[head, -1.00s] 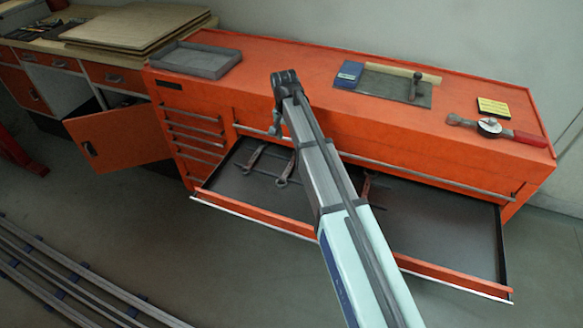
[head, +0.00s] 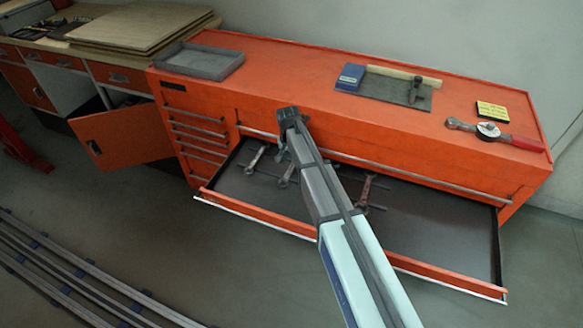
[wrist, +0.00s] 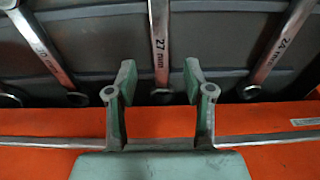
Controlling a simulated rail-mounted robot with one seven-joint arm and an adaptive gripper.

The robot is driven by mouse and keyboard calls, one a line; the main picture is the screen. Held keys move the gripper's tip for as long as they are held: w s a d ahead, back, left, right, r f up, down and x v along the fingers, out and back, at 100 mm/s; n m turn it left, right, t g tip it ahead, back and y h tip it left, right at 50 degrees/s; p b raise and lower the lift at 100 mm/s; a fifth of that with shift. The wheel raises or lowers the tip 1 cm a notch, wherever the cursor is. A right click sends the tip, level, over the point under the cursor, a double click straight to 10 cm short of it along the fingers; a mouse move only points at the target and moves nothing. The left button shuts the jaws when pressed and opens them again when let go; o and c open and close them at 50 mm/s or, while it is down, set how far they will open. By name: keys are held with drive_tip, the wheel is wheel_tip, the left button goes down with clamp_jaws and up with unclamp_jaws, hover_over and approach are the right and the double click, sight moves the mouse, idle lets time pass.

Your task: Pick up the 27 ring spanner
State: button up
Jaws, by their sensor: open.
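The 27 ring spanner (wrist: 160,50), a bare metal bar marked "27 mm", lies in the open drawer in the middle of the wrist view. Its ring end is toward the bottom of that view. My gripper (wrist: 158,82) is open, with one finger on each side of the spanner's ring end in the picture. I see no grip on it, and the gap in depth is hard to judge. In the head view my gripper (head: 282,152) is low over the drawer's back left part, partly hidden by my arm. I cannot tell there which spanner is the 27.
A 24 mm spanner (wrist: 281,45) lies to the right and another spanner (wrist: 40,42) to the left. The orange drawer (head: 440,235) is open, with bare floor on its right. A grey tray (head: 200,60) and hammer (head: 416,88) are on the cabinet top.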

sight(291, 167)
drive_tip(key=shift+w+f+p, duration=0.2)
drive_tip(key=shift+f+p, duration=0.4)
drive_tip(key=shift+f, duration=1.35)
clamp_jaws()
drive_tip(key=shift+r, duration=0.15)
